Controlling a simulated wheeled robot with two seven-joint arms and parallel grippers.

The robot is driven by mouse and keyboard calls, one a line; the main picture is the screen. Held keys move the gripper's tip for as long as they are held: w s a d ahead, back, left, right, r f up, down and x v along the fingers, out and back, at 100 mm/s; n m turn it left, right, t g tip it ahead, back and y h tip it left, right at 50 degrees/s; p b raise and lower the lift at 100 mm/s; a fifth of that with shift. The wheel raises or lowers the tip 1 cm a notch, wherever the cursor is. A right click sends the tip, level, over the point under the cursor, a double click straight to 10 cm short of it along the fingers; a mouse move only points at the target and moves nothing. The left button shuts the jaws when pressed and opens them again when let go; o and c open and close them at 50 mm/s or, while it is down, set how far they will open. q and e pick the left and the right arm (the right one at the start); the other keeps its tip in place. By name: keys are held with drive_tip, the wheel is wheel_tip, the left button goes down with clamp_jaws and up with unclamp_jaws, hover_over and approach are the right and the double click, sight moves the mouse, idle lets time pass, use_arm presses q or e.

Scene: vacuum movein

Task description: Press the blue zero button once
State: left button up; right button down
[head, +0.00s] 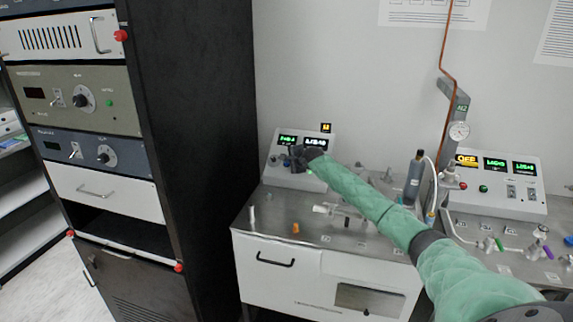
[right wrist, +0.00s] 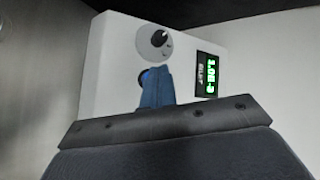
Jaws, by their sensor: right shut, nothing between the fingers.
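A white control box (head: 290,180) with green displays stands at the back left of the bench. My right gripper (head: 297,154) is in front of its face. In the right wrist view the box's white panel (right wrist: 108,60) carries a round knob (right wrist: 153,41), a lit green display (right wrist: 207,75) and the blue button (right wrist: 144,78) below the knob. My right gripper (right wrist: 154,72) is shut and empty, its tips over the button's right part and hiding it. Whether the tips touch the button I cannot tell. The button cannot be made out in the head view. My left gripper is not in view.
A dark rack (head: 205,130) with instrument panels stands close left of the bench. A second control box (head: 495,185) stands at the right. Small fittings and a dark cylinder (head: 415,178) stand on the metal bench top (head: 270,220).

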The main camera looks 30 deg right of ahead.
drive_tip(key=shift+f, duration=0.15)
drive_tip(key=shift+w+d+f, duration=0.15)
drive_tip(key=shift+d+f, duration=0.05)
drive_tip(key=shift+w+d+f, duration=0.15)
drive_tip(key=shift+f, duration=0.2)
idle(1.1)
drive_tip(key=shift+r, duration=0.1)
drive_tip(key=shift+s+a+r+p, duration=0.4)
drive_tip(key=shift+r+p, duration=0.2)
drive_tip(key=shift+p, duration=0.35)
drive_tip(key=shift+s+a+r+p, duration=0.2)
drive_tip(key=shift+a+r+p, duration=0.1)
drive_tip(key=shift+r+p, duration=0.55)
drive_tip(key=r+p, duration=0.1)
drive_tip(key=s+a+r+p, duration=0.1)
drive_tip(key=p, duration=0.1)
drive_tip(key=shift+s+a+r+p, duration=0.15)
drive_tip(key=shift+s+a+p, duration=0.1)
drive_tip(key=shift+a+p, duration=0.05)
